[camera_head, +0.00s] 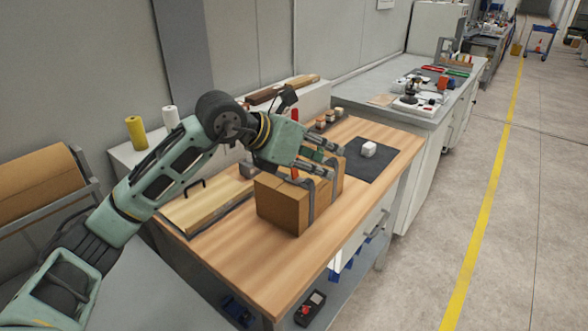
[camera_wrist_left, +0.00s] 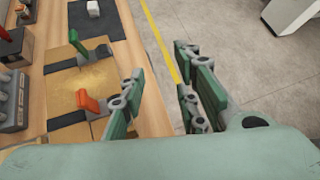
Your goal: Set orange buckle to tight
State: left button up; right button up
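A brown cardboard box (camera_head: 282,208) stands on the wooden workbench, with dark straps (camera_head: 309,204) around it. The orange buckle (camera_wrist_left: 88,102) shows in the left wrist view as a raised lever on the nearer strap; in the head view only a small bit of it (camera_head: 294,173) shows beside my gripper. A green buckle (camera_wrist_left: 78,43) sits on the farther strap, its lever also raised. My left gripper (camera_wrist_left: 160,92) is open and empty, its fingers apart over the box's right side, to the right of the orange buckle. It also shows in the head view (camera_head: 331,163). My right gripper is not in view.
A white cube (camera_head: 369,150) lies on a dark mat (camera_head: 386,161) behind the box. Small jars (camera_head: 329,117) and a red-handled item (camera_head: 295,115) stand at the bench's back. The front bench strip is clear.

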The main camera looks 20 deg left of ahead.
aim_at(294, 170)
pick_arm(q)
jog(key=w+a+f+n+y, duration=0.2)
jog(key=a+y, duration=0.3)
jog(key=a, duration=0.5)
jog(key=p+x, duration=0.2)
jog(key=x, duration=0.4)
jog(key=shift+w+d+f, duration=0.1)
jog(key=shift+w+d, duration=0.15)
jog(key=shift+w, duration=0.1)
jog(key=shift+w+d+f, duration=0.1)
jog(key=shift+w+f, duration=0.2)
jog(key=shift+f, duration=0.05)
grip_shut()
